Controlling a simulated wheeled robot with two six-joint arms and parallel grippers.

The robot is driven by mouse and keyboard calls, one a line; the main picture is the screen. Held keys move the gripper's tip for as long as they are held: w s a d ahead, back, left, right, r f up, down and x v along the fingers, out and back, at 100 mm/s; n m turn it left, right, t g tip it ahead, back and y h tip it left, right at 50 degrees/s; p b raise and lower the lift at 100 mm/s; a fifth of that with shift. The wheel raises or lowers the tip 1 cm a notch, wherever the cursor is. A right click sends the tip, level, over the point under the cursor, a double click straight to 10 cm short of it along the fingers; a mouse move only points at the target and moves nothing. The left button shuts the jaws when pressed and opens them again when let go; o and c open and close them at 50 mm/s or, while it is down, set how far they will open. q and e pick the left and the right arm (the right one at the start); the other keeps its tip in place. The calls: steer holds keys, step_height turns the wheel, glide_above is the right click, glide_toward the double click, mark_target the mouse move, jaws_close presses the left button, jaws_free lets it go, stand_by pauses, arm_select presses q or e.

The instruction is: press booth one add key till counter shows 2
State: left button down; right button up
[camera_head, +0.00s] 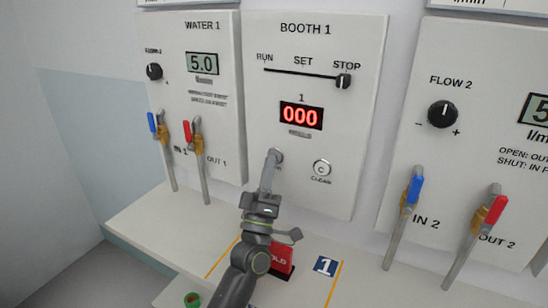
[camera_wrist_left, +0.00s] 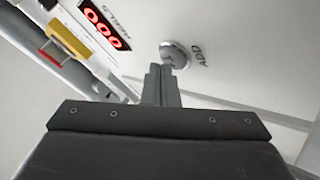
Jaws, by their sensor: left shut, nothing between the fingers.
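The booth 1 panel (camera_head: 345,170) stands upright, its red counter (camera_head: 301,115) reading 000. The counter also shows, tilted, in the left wrist view (camera_wrist_left: 104,28). The round silver add key (camera_wrist_left: 176,52), labelled ADD, is just beyond my left fingertips. My left gripper (camera_head: 273,157) is shut and empty, its fingertips at the key; it also shows in the left wrist view (camera_wrist_left: 164,72). I cannot tell whether they touch. In the head view the gripper mostly hides the key. My right gripper is not in view.
The clear key (camera_head: 321,168) sits right of the add key. The slider knob (camera_head: 343,81) is at STOP. Blue and red valve levers flank the booth on both sides.

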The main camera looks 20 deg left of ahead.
arm_select(q)
steer(key=shift+w, duration=0.25)
steer(key=shift+s, duration=0.15)
stand_by(0.4)
steer(key=shift+s, duration=0.65)
steer(key=shift+s+a, duration=0.1)
steer(key=shift+s, duration=2.4)
stand_by(0.6)
